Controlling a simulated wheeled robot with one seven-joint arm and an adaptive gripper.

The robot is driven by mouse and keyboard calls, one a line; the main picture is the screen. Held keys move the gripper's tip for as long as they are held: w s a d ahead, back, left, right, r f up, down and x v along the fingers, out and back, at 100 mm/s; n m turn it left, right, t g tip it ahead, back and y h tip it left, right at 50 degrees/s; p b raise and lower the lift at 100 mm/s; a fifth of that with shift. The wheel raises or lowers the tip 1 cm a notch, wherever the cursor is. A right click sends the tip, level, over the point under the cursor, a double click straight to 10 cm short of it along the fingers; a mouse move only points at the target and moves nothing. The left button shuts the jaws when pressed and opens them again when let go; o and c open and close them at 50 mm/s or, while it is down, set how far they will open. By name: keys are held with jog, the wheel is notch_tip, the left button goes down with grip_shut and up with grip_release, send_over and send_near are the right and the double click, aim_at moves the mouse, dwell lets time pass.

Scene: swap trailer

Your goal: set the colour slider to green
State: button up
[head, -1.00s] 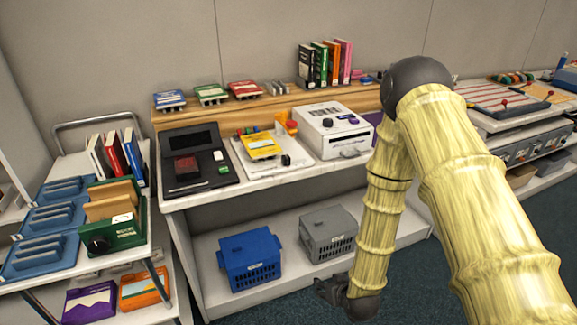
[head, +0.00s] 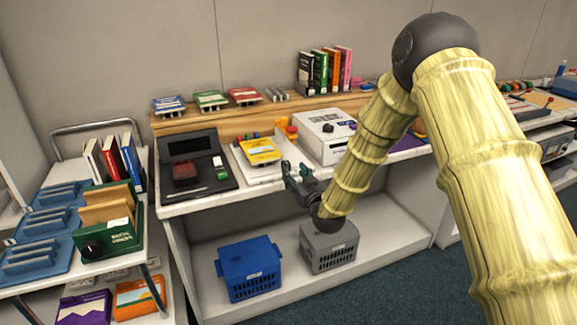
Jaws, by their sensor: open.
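No part that I can name for sure as the colour slider stands out. A black console (head: 233,183) on the middle bench has a dark screen, a dark red block (head: 186,172), a white piece (head: 217,161) and a green piece (head: 222,174). Whether one of these is the slider I cannot tell. My gripper (head: 295,174) is open and looks empty, near the bench's front edge, to the right of the console and in front of a yellow item (head: 260,151). My arm hides part of the bench on the right.
A white machine (head: 322,133) stands behind my gripper. Books (head: 315,70) and small coloured packs stand on the wooden shelf (head: 215,127). Blue (head: 248,266) and grey (head: 328,249) baskets sit below. A cart with a green box (head: 110,238) stands at left.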

aim_at(288, 164)
jog(key=shift+x, duration=3)
jog(key=shift+c, duration=0.2)
grip_shut()
